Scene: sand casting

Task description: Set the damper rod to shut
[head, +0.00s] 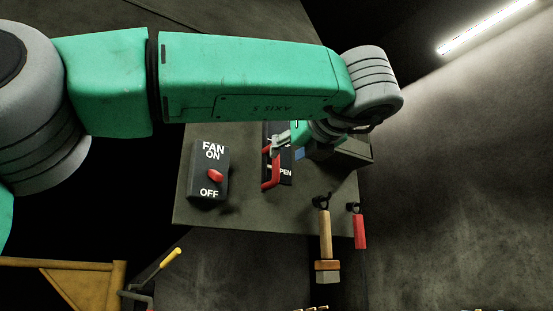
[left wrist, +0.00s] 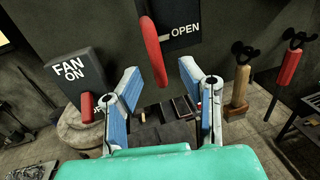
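The red damper rod (head: 268,172) is on a dark plate (head: 287,179) on the grey panel. Its lower end is beside a label partly hidden in the head view; the left wrist view shows OPEN on the plate (left wrist: 190,14) beside the rod (left wrist: 153,52). My left gripper (head: 277,143) is at the rod's upper part in the head view. In the left wrist view my left gripper (left wrist: 160,72) is open, with the rod's end between its fingertips; contact cannot be told. The plate's upper part is hidden. My right gripper is not in view.
A fan switch box (head: 208,172) with a red knob sits left of the plate. A wooden-handled brush (head: 325,235) and a red-handled tool (head: 360,230) hang at the panel's right. A box-like ledge (head: 345,153) is right of the gripper.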

